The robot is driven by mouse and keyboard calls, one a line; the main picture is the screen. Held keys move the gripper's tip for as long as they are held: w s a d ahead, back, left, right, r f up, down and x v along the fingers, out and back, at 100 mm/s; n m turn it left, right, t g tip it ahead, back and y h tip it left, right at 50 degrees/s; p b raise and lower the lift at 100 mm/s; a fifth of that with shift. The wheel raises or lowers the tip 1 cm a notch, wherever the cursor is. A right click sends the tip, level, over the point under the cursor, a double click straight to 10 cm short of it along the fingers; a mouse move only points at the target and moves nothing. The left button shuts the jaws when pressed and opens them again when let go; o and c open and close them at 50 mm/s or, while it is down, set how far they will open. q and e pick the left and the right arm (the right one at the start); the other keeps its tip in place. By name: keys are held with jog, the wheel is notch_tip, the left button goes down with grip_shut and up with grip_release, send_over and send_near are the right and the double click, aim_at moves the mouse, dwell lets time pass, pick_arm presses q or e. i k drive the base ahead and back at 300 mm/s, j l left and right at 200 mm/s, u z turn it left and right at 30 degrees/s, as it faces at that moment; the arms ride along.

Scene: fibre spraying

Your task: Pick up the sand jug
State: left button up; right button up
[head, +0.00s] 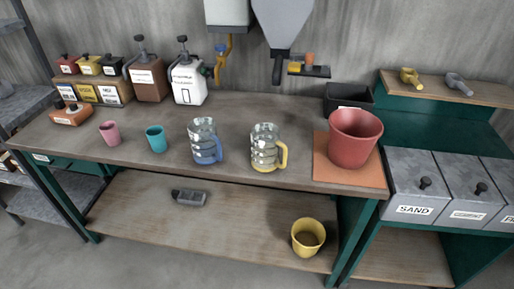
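Two clear ribbed jugs stand upright on the workbench. One jug with a blue base and handle (206,143) is near the middle. The other jug, with a yellow base and handle (264,148), stands to its right, with a gap between them. Neither jug shows a readable label, so I cannot tell by name which is the sand jug. A grey bin labelled SAND (412,186) is at the right. Neither of my grippers is in view.
A red bucket (354,138) stands on an orange mat (334,171) right of the jugs. Pink (110,133) and teal (156,139) cups stand to their left. A grey hopper (281,25) hangs above. A yellow bucket (307,236) sits on the lower shelf. The bench front before the jugs is clear.

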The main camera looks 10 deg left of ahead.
aim_at(266, 143)
jog(key=i+j, duration=0.1)
jog(key=j, duration=0.25)
jog(key=i+j+u, duration=0.1)
jog(key=j, duration=0.25)
jog(key=i+j, duration=0.1)
jog(key=j, duration=0.2)
jog(key=k+j, duration=0.1)
jog(key=j, duration=0.35)
jog(key=k+j+u, duration=0.15)
jog(key=j, duration=0.25)
jog(key=i, duration=0.05)
